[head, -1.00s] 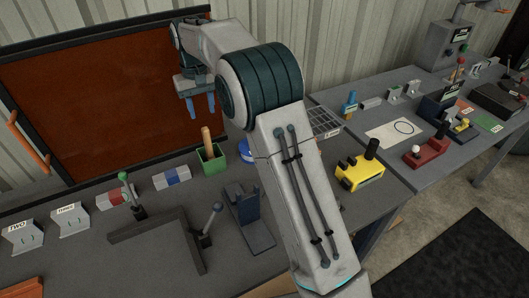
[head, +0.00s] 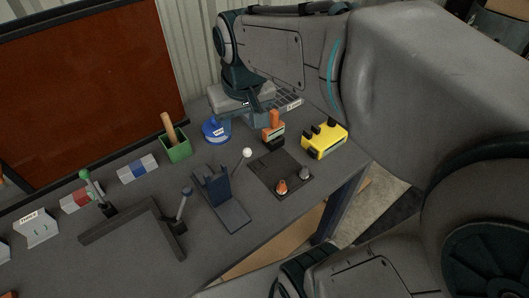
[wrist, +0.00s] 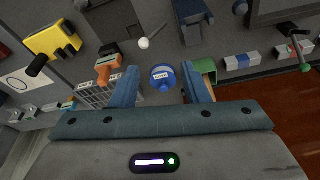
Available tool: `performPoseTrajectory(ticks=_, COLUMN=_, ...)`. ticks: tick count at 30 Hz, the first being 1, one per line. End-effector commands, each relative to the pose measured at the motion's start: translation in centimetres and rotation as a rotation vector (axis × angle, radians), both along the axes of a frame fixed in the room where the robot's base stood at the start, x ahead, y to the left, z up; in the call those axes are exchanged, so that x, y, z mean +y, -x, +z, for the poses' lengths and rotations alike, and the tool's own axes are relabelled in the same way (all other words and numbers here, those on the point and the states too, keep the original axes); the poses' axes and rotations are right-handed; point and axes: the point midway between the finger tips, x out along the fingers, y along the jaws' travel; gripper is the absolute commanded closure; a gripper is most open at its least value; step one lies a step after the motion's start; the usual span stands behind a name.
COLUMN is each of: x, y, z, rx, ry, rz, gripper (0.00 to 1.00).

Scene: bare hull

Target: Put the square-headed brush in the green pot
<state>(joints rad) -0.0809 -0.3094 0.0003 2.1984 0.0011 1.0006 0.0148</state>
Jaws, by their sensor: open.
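The green pot (head: 177,149) stands on the grey bench with a wooden handle (head: 168,125) leaning up out of it. Whatever head that handle has is hidden, so I cannot tell if it is the square-headed brush. No other brush is clear in view. My gripper (head: 254,112) is open and empty, at the back of the bench, right of the pot. In the wrist view my gripper (wrist: 160,70) has its fingers apart, with a blue round container (wrist: 162,77) seen between them. The pot (wrist: 206,68) shows behind the right finger.
The blue container (head: 216,131) stands right of the pot. A wire rack (head: 290,104), an orange-topped device (head: 273,130) and a yellow block (head: 325,140) are further right. A dark blue stand (head: 218,190) and a lever (head: 183,205) are in front. A brown board (head: 80,90) stands behind.

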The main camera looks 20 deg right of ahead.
Motion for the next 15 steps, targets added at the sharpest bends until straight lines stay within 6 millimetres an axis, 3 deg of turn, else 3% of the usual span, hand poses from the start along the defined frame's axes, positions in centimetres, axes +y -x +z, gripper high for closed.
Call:
performPoseTrajectory(ticks=1, x=-0.5, y=1.8, z=-0.5, rx=-0.016, ry=0.001, rz=-0.013, gripper=0.58)
performPoseTrajectory(ticks=6, x=-1.7, y=6.1, z=-2.5, rx=-0.054, ry=0.004, rz=-0.044, gripper=0.58)
performPoseTrajectory(ticks=10, x=-2.4, y=7.9, z=-3.7, rx=-0.069, ry=0.006, rz=-0.057, gripper=0.58)
performPoseTrajectory(ticks=15, x=-2.6, y=8.6, z=-4.2, rx=-0.074, ry=0.007, rz=-0.062, gripper=0.58)
